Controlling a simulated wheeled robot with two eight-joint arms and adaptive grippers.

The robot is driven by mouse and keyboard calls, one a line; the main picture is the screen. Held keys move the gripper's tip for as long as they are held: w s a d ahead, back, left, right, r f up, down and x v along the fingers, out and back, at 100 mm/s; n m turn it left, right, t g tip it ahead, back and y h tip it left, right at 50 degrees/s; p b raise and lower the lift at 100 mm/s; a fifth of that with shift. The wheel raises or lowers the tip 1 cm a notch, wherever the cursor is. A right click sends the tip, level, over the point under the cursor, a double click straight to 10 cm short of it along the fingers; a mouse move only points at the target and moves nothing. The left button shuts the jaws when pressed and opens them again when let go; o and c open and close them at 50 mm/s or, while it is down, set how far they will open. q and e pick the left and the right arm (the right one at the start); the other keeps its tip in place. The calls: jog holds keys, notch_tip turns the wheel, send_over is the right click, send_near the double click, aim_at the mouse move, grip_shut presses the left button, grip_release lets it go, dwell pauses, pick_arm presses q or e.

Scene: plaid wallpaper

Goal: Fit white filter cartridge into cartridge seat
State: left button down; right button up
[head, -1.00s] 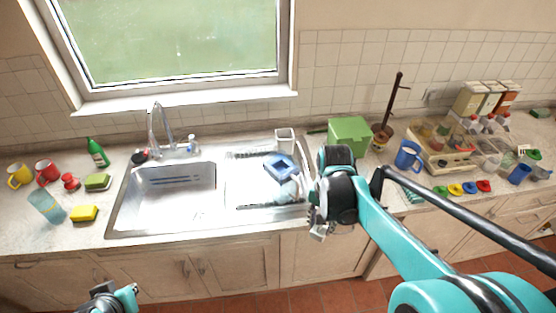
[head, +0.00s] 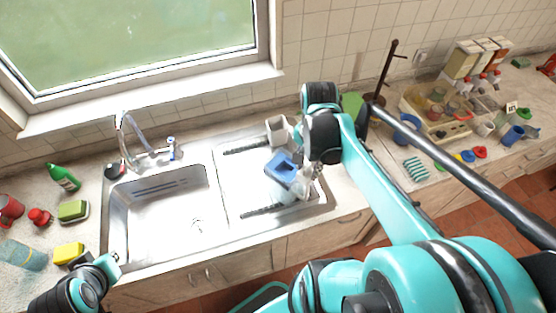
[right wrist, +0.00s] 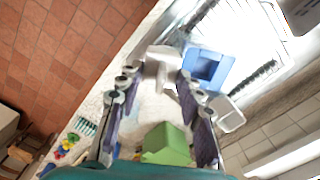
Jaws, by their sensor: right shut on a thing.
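The white filter cartridge (right wrist: 161,66) is between the fingertips of my right gripper (right wrist: 158,82) in the right wrist view. The blue cartridge seat (head: 284,169), a piece with a square opening, is on the drainboard beside the sink. It also shows just beyond the held cartridge in the right wrist view (right wrist: 207,67). The cartridge is beside the seat, not inside its opening; any contact is unclear. In the head view my right gripper (head: 314,172) is just right of the seat, partly hidden by its arm. My left gripper (head: 112,266) is at the counter's front edge, its jaws too small to judge.
A white cup-like container (head: 277,130) stands behind the seat. The sink basin (head: 165,208) lies to its left. A green box (head: 352,103) is behind my right arm. A yellow sponge (head: 68,253) lies near my left arm.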

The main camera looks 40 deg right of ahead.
jog(key=w+f, duration=0.2)
jog(key=w, duration=0.1)
jog(key=w+f+b, duration=0.1)
jog(key=w+f, duration=0.1)
jog(key=w, duration=0.2)
jog(key=w+f, duration=0.2)
jog(key=w, duration=0.1)
jog(key=shift+w+d+f, duration=0.15)
jog(key=shift+d+f, duration=0.05)
jog(key=shift+f+b, duration=0.55)
jog(key=shift+f, duration=1.45)
